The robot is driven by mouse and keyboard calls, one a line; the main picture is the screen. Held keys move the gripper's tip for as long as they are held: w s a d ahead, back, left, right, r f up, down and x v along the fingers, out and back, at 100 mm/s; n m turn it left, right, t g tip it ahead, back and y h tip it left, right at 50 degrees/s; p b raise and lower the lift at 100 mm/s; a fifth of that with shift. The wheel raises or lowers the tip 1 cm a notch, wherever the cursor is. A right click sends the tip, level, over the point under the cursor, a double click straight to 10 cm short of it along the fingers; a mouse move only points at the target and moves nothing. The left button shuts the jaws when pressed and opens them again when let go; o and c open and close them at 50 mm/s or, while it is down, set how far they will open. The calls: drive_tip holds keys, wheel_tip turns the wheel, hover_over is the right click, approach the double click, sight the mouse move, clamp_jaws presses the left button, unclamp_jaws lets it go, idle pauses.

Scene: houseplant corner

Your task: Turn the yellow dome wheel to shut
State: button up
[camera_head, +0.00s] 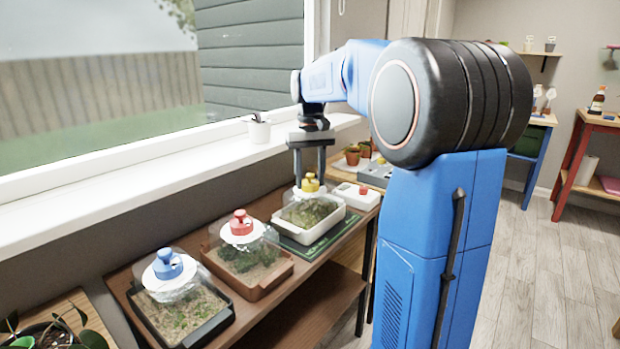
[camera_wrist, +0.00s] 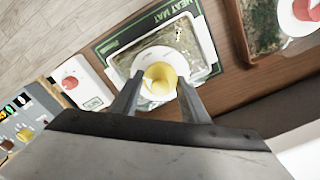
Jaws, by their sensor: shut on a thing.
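The yellow dome wheel (camera_head: 310,184) sits on top of the clear dome over a white planted tray (camera_head: 318,233), the farthest of three terrariums. In the wrist view the yellow wheel (camera_wrist: 160,78) shows as a knob on a white disc (camera_wrist: 153,62). My gripper (camera_head: 309,178) points straight down over it, its two fingers on either side of the knob. In the wrist view my gripper (camera_wrist: 158,92) is shut on the yellow wheel. The far side of the grip is partly hidden by the fingers.
The red-wheel terrarium (camera_head: 240,224) and the blue-wheel terrarium (camera_head: 167,264) stand on the same wooden shelf. The white tray rests on a green heat mat (camera_head: 290,243). The window sill (camera_head: 180,170) runs behind.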

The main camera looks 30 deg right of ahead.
drive_tip(key=shift+n, duration=0.3)
idle(0.5)
drive_tip(key=o, duration=1.1)
drive_tip(key=shift+r, duration=0.1)
wheel_tip(320, 180, up, 17)
drive_tip(key=shift+r, duration=0.1)
idle(0.4)
